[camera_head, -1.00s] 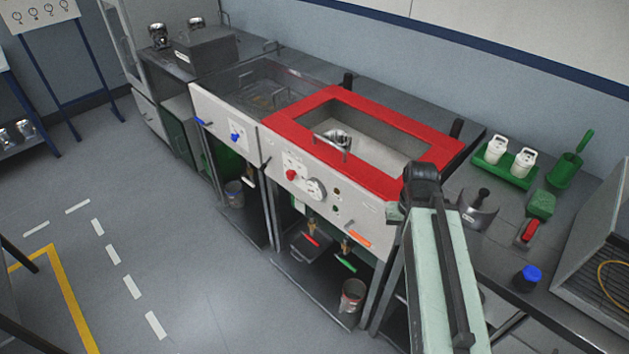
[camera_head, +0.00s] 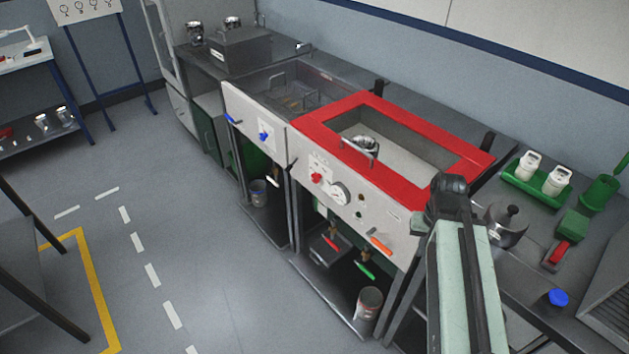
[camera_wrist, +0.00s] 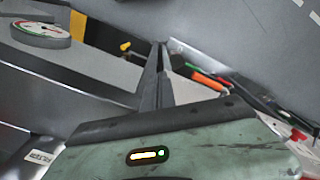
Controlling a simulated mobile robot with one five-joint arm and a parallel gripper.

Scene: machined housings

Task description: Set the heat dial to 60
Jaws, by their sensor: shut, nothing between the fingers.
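A red knob (camera_head: 316,178) is on the pale front panel (camera_head: 290,152) below the red-rimmed basin (camera_head: 408,174), left of a round white gauge (camera_head: 340,193). A blue knob (camera_head: 264,136) is on the panel of the left unit. Their scale marks are too small to read, so I cannot tell which is the heat dial or its setting. My gripper (camera_wrist: 163,62) is shut and empty in the wrist view, apart from the gauge (camera_wrist: 40,33) at upper left. In the head view my arm is at lower right and my gripper cannot be made out.
An orange handle (camera_head: 381,244) sticks out low on the panel's right, with red and green handles beneath. A metal handle (camera_head: 360,148) stands over the basin's front rim. White bottles in a green tray (camera_head: 540,185) stand on the right counter.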

